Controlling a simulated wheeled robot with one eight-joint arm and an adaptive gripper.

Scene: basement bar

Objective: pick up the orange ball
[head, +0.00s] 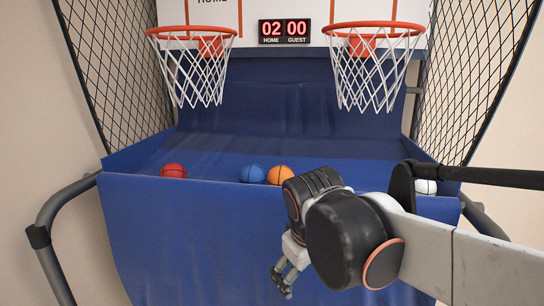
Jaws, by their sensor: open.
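The orange ball (280,175) rests in the front part of the blue trough of a basketball arcade game, close to its front lip. It sits just right of a blue ball (252,174) and seems to touch it or nearly so. Its lower part is hidden by the lip. My gripper (283,281) points down in front of the blue front panel, below the orange ball in the picture. Its fingers are apart and nothing shows between them. My arm comes in from the right and covers part of the trough right of the ball.
A red ball (173,171) lies to the left in the trough (150,195), and a white ball (426,187) lies right, partly behind my arm. Two hoops with nets (196,75) hang above the trough. Side netting (480,70) and dark tubular rails (70,195) flank the game.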

